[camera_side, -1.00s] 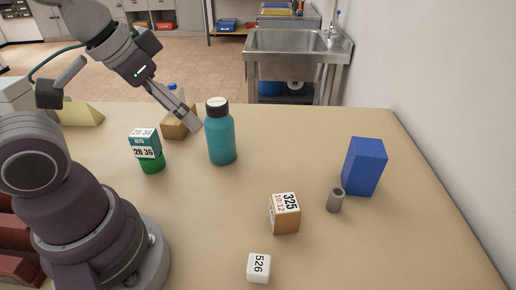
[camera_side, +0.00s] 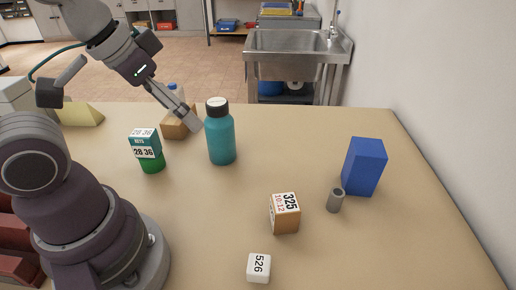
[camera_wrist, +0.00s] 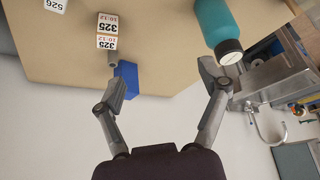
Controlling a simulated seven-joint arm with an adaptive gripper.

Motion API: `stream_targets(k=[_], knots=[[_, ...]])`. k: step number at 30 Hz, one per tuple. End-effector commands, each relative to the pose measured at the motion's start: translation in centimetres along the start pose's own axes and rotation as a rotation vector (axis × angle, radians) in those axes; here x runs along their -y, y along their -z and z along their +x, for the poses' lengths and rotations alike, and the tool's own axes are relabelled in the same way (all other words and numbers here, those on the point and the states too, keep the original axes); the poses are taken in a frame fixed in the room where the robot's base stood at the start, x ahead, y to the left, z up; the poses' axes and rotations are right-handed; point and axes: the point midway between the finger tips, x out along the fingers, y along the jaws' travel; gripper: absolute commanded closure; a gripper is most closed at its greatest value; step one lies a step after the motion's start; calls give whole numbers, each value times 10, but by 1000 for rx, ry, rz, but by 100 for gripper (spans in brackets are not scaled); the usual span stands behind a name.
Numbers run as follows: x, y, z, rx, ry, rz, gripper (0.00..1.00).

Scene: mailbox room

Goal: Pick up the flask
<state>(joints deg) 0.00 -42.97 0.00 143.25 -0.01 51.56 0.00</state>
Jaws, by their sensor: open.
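The flask is a teal bottle (camera_side: 220,137) with a black cap, upright on the table toward the back. In the wrist view, the teal flask (camera_wrist: 215,22) shows at the top right, its cap pointing down in the picture, just above the right finger. My gripper (camera_side: 198,126) is beside the flask's left side in the side view; I cannot tell whether it touches. In the wrist view, my gripper (camera_wrist: 162,78) has its fingers wide apart with nothing between them.
A wooden block (camera_side: 177,127) is behind my gripper. A green can with a numbered cube (camera_side: 147,146) stands to the left. A numbered brown box (camera_side: 285,214), white cube (camera_side: 259,267), grey cylinder (camera_side: 335,201) and blue box (camera_side: 364,167) are to the right. The table's middle is clear.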

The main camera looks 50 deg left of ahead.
Motion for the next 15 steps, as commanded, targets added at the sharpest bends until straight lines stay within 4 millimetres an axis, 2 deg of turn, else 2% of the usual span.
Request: stream_targets(k=[1,4,5,15], knots=[[0,0,0,0,0,0,14],[0,0,0,0,0,0,1],[0,0,0,0,0,0,0],[1,2,1,7,3,40,0]])
